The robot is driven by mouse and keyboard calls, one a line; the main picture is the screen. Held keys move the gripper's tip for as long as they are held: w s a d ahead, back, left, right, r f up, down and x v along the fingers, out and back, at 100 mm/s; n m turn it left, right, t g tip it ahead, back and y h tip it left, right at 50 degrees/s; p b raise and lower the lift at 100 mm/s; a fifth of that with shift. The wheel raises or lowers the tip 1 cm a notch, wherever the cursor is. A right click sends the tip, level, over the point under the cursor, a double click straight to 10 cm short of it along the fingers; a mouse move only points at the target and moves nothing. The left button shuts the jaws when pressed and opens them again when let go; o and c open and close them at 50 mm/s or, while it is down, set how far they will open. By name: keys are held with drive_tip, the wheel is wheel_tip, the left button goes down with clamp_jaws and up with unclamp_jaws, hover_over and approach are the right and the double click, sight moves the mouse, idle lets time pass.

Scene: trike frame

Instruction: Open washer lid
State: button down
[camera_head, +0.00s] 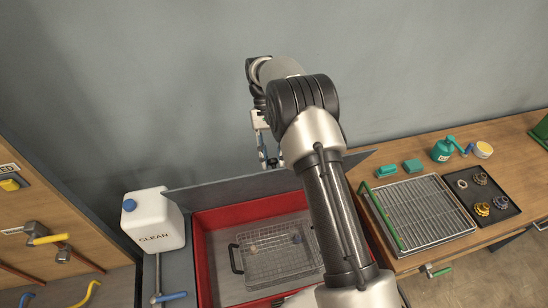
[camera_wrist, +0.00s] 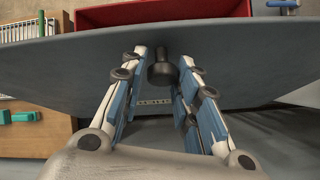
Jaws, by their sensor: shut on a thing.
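The washer (camera_head: 204,250) is a red-rimmed basin. Its grey lid (camera_head: 225,193) is raised and stands tilted up along the back edge, with the basin uncovered. In the wrist view the lid (camera_wrist: 70,62) spans the picture, with a dark round knob (camera_wrist: 162,72) on its face. My gripper (camera_wrist: 164,62) has its two fingers on either side of the knob and is shut on it. In the head view my gripper (camera_head: 268,160) is behind the lid, partly hidden by the lid and my arm.
A wire basket (camera_head: 270,265) with small parts lies in the basin. A white jug marked CLEAN (camera_head: 152,220) stands left of the lid. A wooden bench (camera_head: 400,170) on the right holds a draining rack (camera_head: 425,215) and a dark parts tray (camera_head: 505,205). A wall is behind.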

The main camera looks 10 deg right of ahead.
drive_tip(key=shift+w+a+f, duration=0.15)
drive_tip(key=shift+a+f, duration=0.05)
drive_tip(key=shift+f, duration=0.05)
drive_tip(key=c, duration=1.7)
unclamp_jaws()
drive_tip(key=o, duration=0.4)
drive_tip(key=shift+w+a, duration=0.1)
drive_tip(key=shift+w, duration=0.15)
drive_tip(key=shift+s, duration=0.1)
drive_tip(key=v, duration=0.7)
drive_tip(key=shift+r, duration=0.25)
